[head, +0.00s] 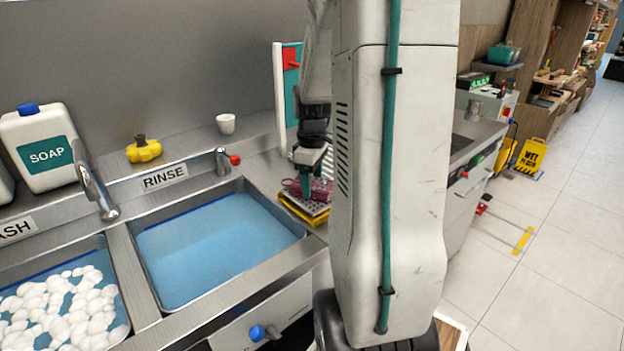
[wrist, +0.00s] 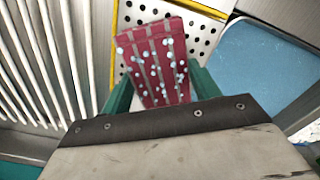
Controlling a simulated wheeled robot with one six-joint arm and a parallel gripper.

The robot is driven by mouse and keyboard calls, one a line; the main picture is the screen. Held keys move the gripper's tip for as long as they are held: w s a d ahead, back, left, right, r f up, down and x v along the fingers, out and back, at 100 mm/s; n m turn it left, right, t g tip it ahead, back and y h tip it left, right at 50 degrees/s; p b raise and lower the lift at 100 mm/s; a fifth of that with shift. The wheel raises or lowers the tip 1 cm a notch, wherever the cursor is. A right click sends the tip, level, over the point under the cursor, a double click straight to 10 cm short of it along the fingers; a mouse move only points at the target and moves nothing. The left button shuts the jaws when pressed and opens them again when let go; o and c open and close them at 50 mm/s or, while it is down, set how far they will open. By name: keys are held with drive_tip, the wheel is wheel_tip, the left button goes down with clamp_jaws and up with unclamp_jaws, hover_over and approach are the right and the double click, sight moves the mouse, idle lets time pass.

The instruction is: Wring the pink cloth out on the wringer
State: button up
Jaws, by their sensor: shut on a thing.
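The pink cloth (wrist: 152,60) is dark pink with pale stripes and is dotted with light suds or drops. In the wrist view it sits between the green fingers of my gripper (wrist: 160,88), which is shut on it. The wringer (wrist: 200,32) is a white perforated plate with a yellow frame, behind the cloth. In the head view my gripper (head: 308,172) points down over the wringer (head: 292,208), with the cloth (head: 293,187) at its fingers. I cannot tell whether the cloth touches the plate. My arm column hides the wringer's right side.
The rinse basin (head: 215,245) with blue water lies left of the wringer, and the wash basin (head: 60,310) with foam is farther left. A tap (head: 223,160) stands behind the rinse basin. A white slatted rack (wrist: 40,60) is close beside my gripper.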

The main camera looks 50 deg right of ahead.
drive_tip(key=shift+f, duration=0.45)
idle(0.6)
drive_tip(key=shift+r, duration=3.55)
